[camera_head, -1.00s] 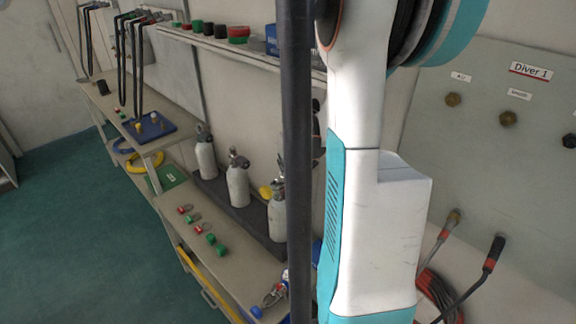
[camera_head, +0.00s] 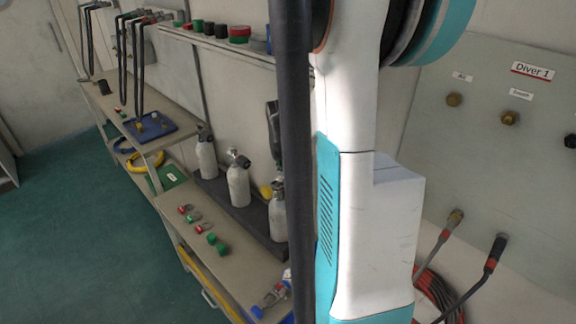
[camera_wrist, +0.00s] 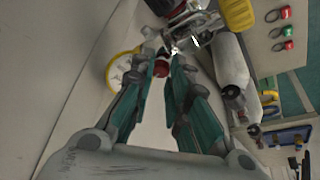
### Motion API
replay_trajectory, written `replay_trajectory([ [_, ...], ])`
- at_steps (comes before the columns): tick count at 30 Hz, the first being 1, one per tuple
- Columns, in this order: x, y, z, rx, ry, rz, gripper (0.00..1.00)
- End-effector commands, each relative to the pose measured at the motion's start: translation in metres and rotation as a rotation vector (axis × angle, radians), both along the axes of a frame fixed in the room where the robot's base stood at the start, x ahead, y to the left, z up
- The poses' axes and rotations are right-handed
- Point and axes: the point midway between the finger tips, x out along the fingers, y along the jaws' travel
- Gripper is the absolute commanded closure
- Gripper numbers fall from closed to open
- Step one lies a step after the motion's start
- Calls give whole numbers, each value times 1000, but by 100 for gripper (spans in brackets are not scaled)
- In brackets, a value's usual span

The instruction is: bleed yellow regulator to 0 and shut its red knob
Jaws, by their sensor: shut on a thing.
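In the wrist view my gripper (camera_wrist: 163,66) has its two teal fingers closed on either side of a small red knob (camera_wrist: 161,68). The knob belongs to or sits against a silver regulator body (camera_wrist: 185,32) at the top middle. A yellow-rimmed round gauge (camera_wrist: 122,72) is just left of the fingers. The gauge reading is too small to tell. My gripper is outside the head view.
Grey-white cylinders (camera_head: 239,184) stand on the bench, one also near the fingers' right (camera_wrist: 231,62). Red and green items (camera_head: 211,238) lie on the bench front. A Diver 1 panel (camera_head: 470,120) and hoses (camera_head: 490,262) are at right. Green floor is clear at left.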

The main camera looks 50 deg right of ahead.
Motion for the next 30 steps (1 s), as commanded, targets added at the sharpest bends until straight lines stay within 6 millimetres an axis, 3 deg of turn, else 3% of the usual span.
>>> replay_trajectory([
  [12,3,1,0,0,0,-199,100],
  [29,3,1,0,0,0,-228,100],
  [30,3,1,0,0,0,-228,75],
])
